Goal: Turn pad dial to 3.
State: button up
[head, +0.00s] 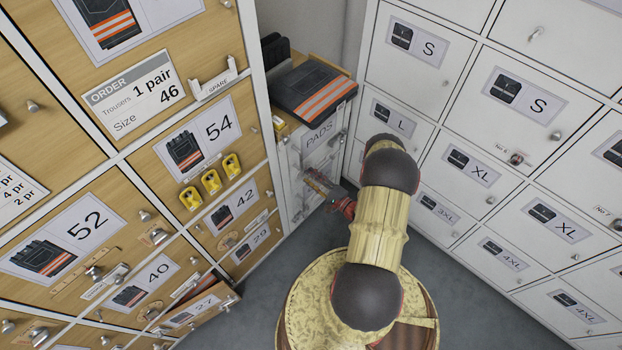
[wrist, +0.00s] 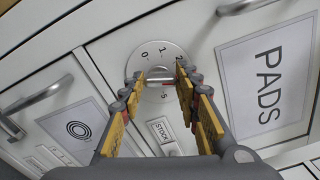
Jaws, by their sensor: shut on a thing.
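The pad dial (wrist: 150,58) is a round pale metal plate on the white cabinet front, with the numerals 0, 1, 2 and 5 readable in the wrist view. The other numerals are hidden behind my fingers. My gripper (wrist: 161,80) is shut on the dial's knob (wrist: 158,74), with one finger on each side. Where the knob points cannot be told clearly. In the head view my gripper (head: 324,188) reaches the front of the PADS cabinet (head: 300,180); the dial itself is too small to make out there.
A PADS label (wrist: 265,79) is right of the dial, a STOCK label (wrist: 161,130) below it. Bar handles (wrist: 38,105) stick out nearby. Dark folded trousers with orange stripes (head: 312,92) lie on the cabinet. Wooden lockers stand left, white lockers (head: 500,130) right.

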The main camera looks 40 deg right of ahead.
dwell(0.3)
jog(key=o, duration=1.2)
jog(key=shift+c, duration=0.2)
jog(key=shift+s, duration=0.1)
jog(key=s+d, duration=0.1)
jog(key=s, duration=1)
jog(key=shift+s, duration=0.4)
